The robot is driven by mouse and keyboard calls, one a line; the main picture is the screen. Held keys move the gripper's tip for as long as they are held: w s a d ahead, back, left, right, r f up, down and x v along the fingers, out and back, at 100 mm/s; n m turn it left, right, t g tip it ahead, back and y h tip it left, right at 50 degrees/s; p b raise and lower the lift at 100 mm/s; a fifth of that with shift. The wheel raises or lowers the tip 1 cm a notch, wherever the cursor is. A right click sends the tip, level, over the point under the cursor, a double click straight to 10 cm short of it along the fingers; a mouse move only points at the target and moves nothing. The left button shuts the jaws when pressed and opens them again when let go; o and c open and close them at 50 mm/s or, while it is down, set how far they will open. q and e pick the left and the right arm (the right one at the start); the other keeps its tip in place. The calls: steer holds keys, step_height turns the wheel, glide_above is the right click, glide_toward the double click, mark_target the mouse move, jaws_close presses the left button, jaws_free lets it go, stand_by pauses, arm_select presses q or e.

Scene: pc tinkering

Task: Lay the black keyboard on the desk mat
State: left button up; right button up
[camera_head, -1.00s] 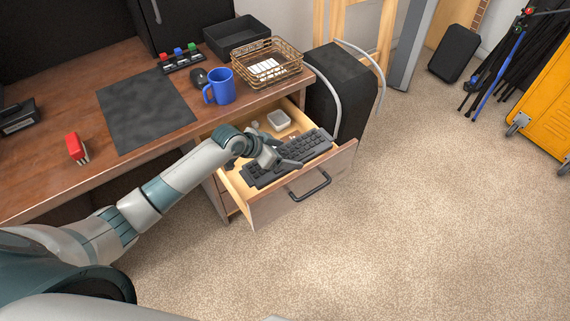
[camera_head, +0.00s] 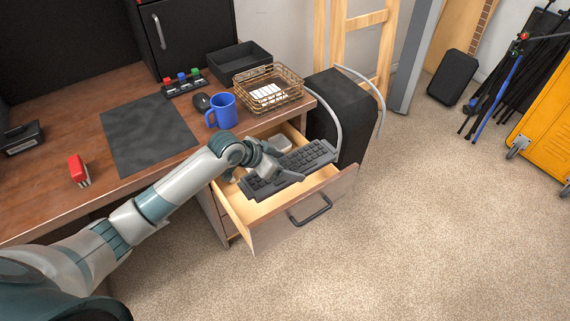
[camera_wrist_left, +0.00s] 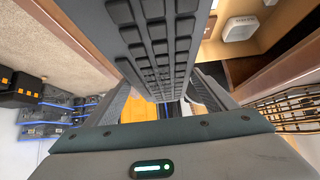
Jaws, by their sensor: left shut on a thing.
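The black keyboard (camera_head: 305,159) is in my left gripper (camera_head: 281,171), raised a little above the open desk drawer (camera_head: 243,207). In the left wrist view the keyboard (camera_wrist_left: 155,45) runs between the two fingers, its keys facing the camera. The dark grey desk mat (camera_head: 147,133) lies flat and bare on the wooden desk, left of the gripper and the blue mug. My right gripper does not show.
A blue mug (camera_head: 222,111) and a black mouse (camera_head: 202,102) stand by the mat's right side. A wire basket (camera_head: 268,88) sits at the desk's right end. A white box (camera_head: 280,142) lies in the drawer.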

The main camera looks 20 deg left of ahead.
arm_select(q)
steer(key=shift+r, duration=0.2)
steer(key=s+a+r+m+g+h, duration=0.1)
steer(key=s+r+m, duration=0.2)
steer(key=s+r, duration=1.3)
steer(key=shift+r+g+h, duration=0.3)
steer(key=shift+r+g, duration=0.1)
steer(key=shift+r, duration=0.55)
steer(key=shift+a, duration=0.1)
